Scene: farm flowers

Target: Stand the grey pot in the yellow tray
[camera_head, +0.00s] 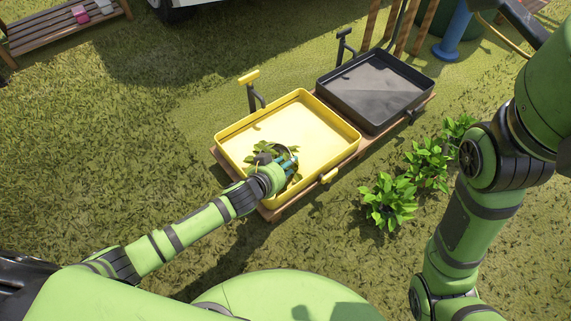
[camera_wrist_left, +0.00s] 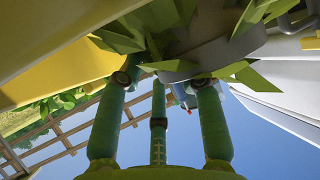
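The yellow tray (camera_head: 322,118) sits on a wooden base in the middle of the head view. My left gripper (camera_head: 287,162) reaches down into its near left part, beside a leafy plant (camera_head: 264,147). The plant's grey pot is mostly hidden there by leaves and the gripper. In the left wrist view my fingers are spread apart, with grey pot surface (camera_wrist_left: 215,58) and green leaves just beyond their tips. I cannot tell whether the fingers touch the pot, nor whether it stands upright. My right arm is at the right of the head view; its gripper is not visible.
A dark grey tray (camera_head: 377,82) stands beside the yellow one at the back right. Leafy plants (camera_head: 388,202) are on the grass to the right. A wooden slatted rack (camera_head: 62,30) is at the far left. The grass at left is clear.

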